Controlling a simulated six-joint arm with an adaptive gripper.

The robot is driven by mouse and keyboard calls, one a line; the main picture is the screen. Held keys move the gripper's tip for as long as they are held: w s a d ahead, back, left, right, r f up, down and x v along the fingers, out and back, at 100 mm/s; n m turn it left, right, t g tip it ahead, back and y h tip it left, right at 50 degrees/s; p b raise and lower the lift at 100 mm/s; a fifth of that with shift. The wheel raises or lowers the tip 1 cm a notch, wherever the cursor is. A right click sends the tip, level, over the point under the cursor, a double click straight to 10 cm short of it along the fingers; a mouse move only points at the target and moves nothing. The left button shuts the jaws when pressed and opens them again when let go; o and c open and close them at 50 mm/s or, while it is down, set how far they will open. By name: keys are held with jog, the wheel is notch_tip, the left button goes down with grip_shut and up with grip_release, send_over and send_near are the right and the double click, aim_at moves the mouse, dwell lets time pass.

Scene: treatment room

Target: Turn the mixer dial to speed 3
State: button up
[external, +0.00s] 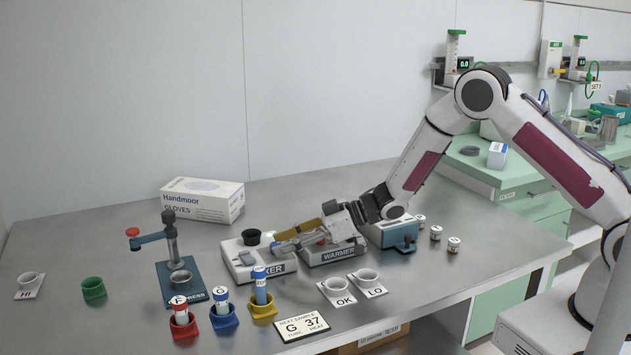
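The mixer (238,270) is a pale box on the table with a dark label on its front, of which only "XER" shows. A black round cup-like part (251,237) sits on its top, and a small grey part (245,257) is on its upper face. My gripper (276,245) reaches in from the right, nearly level, with its fingertips over the right part of the mixer. The fingers hide that part, and I see no dial or speed numbers clearly. I cannot tell whether the fingertips touch the mixer or how far apart they are.
The warmer (338,255) stands right beside the mixer, under my gripper. A press (172,262) stands to the left. A glove box (203,200) is behind.

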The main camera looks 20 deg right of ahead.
jog(key=shift+w+a+f, duration=0.15)
jog(key=shift+a+f, duration=0.05)
jog(key=shift+a, duration=0.2)
grip_shut()
jog(key=shift+a+r+m+t+h, duration=0.15)
jog(key=shift+m+t+h, duration=0.2)
jog(key=shift+m+t, duration=0.4)
jog(key=shift+a+r+m+t+h, duration=0.15)
jog(key=shift+m+t+h, duration=0.2)
jog(key=shift+m+t, duration=0.35)
jog(key=shift+m+t+h, duration=0.7)
jog(key=shift+m+t, duration=0.15)
